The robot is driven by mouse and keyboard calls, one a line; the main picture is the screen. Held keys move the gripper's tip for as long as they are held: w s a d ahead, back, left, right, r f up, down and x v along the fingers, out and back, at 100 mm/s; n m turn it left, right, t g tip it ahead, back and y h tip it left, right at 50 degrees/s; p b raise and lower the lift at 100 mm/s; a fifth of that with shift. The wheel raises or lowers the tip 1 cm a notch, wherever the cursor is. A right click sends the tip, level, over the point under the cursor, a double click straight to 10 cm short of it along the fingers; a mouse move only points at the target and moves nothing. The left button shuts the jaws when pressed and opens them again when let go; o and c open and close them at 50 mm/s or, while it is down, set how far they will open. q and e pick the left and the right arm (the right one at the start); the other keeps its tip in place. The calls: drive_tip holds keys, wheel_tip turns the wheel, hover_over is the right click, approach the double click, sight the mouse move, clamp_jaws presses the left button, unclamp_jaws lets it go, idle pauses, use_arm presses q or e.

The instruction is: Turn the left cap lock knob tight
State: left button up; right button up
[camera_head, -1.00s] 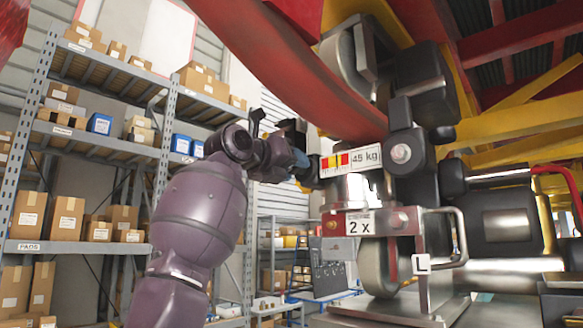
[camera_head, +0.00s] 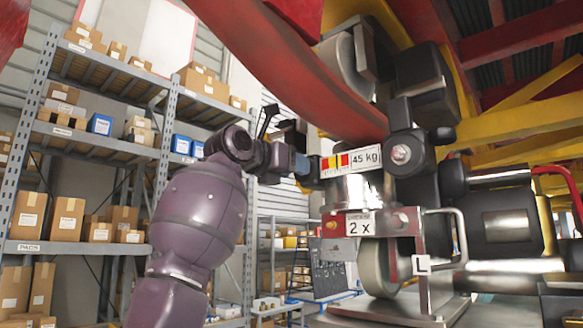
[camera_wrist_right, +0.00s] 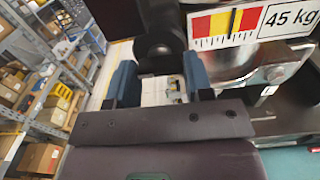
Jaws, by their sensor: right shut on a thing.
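The left cap lock knob (camera_wrist_right: 156,44) is a dark, rounded piece at the top middle of the right wrist view, between my blue fingers. My right gripper (camera_wrist_right: 159,72) is shut on it. In the head view the right gripper (camera_head: 302,166) reaches from the left to the black fitting beside the "45 kg" label (camera_head: 351,161); the knob is mostly hidden there. The label has a red and yellow scale and also shows in the wrist view (camera_wrist_right: 245,22). My left gripper is not in view.
A red curved rail (camera_head: 300,75) passes close above my right wrist. A wheel (camera_head: 373,268) and a plate marked "2 X" (camera_head: 360,224) sit below the label. A metal handle (camera_head: 461,238) stands to the right. Shelves with boxes (camera_head: 165,130) are behind at left.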

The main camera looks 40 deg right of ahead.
drive_tip(key=o, duration=0.6)
drive_tip(key=shift+o, duration=0.2)
drive_tip(key=a+b, duration=0.2)
drive_tip(key=a, duration=0.8)
drive_tip(key=shift+s+a, duration=0.4)
drive_tip(key=shift+s, duration=0.05)
